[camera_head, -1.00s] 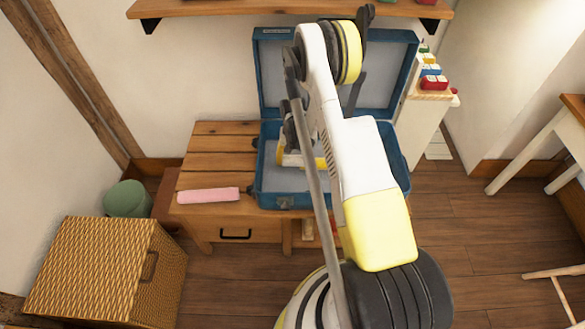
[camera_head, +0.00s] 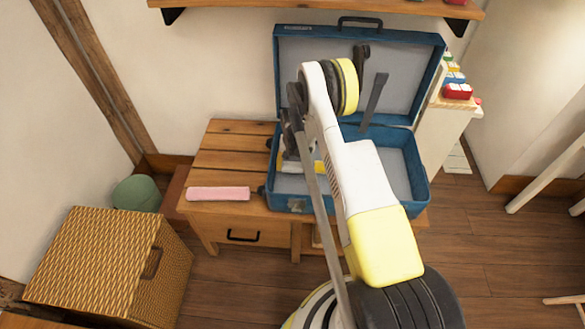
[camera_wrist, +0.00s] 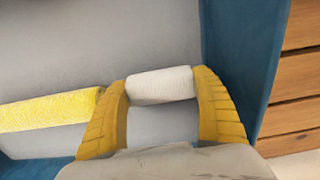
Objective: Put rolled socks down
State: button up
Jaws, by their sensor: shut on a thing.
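A white ribbed roll, the rolled socks (camera_wrist: 161,86), is between the two yellow fingers of my gripper (camera_wrist: 160,80) in the wrist view. The fingers are shut on its two ends. The gripper is inside the open blue suitcase (camera_head: 420,185), over the left part of its grey floor, near a blue side wall (camera_wrist: 240,50). I cannot tell whether the socks touch the floor. In the head view my arm hides the socks and part of the suitcase.
A yellow patterned roll (camera_wrist: 48,110) lies in the suitcase just left of the gripper in the wrist view. The suitcase stands on a slatted wooden bench (camera_head: 222,160), with a pink roll (camera_head: 218,193) beside it. The right part of the suitcase looks empty.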

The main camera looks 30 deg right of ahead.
jog(key=shift+f, duration=0.15)
jog(key=o, duration=0.9)
